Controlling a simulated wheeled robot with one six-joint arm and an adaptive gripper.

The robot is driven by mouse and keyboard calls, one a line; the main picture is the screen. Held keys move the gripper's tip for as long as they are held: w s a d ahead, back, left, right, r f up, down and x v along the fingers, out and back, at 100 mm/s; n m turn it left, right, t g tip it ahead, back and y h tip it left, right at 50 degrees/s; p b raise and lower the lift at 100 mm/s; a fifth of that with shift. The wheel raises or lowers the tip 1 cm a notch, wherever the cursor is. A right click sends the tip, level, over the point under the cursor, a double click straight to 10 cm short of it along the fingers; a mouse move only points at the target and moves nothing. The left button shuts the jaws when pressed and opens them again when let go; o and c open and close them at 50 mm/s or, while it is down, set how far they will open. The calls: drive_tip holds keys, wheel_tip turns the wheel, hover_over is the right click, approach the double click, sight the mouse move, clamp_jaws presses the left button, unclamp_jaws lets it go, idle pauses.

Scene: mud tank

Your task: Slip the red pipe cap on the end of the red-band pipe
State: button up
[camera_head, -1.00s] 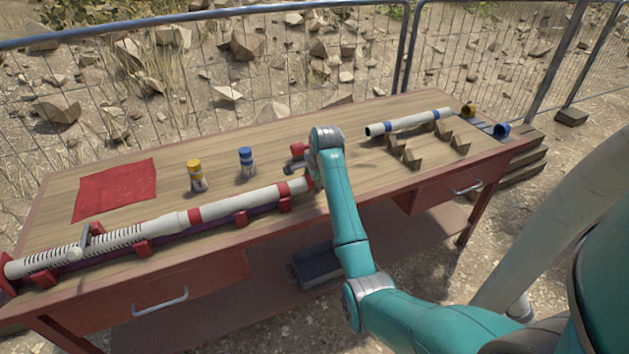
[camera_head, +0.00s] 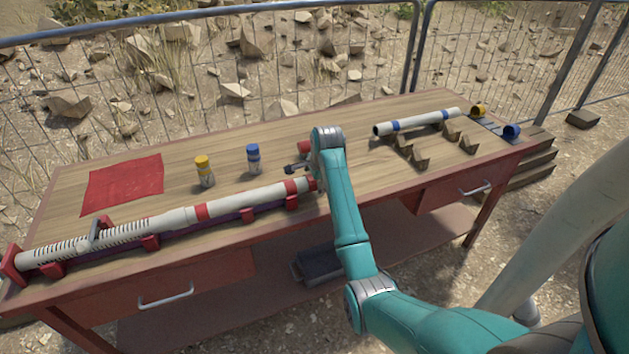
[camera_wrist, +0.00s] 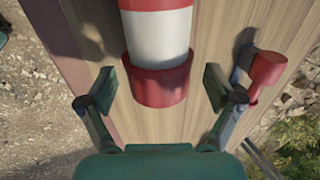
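The red-band pipe (camera_head: 172,219) lies in a long cradle along the table's near side; it is white with red bands and a ribbed left part. Its right end also shows in the wrist view (camera_wrist: 157,37). The red pipe cap (camera_wrist: 159,84) sits around that end, in line with the pipe; in the head view its edge (camera_head: 312,184) shows beside my arm. My gripper (camera_wrist: 160,88) is open, with one finger on each side of the cap and a gap to both.
Yellow-capped (camera_head: 204,172) and blue-capped (camera_head: 253,160) bottles and a red cloth (camera_head: 122,184) lie left. A blue-band pipe (camera_head: 418,121) and blocks lie right. A fence (camera_head: 260,70) runs behind.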

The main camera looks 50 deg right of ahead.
drive_tip(key=shift+r, duration=0.1)
drive_tip(key=v, duration=1.2)
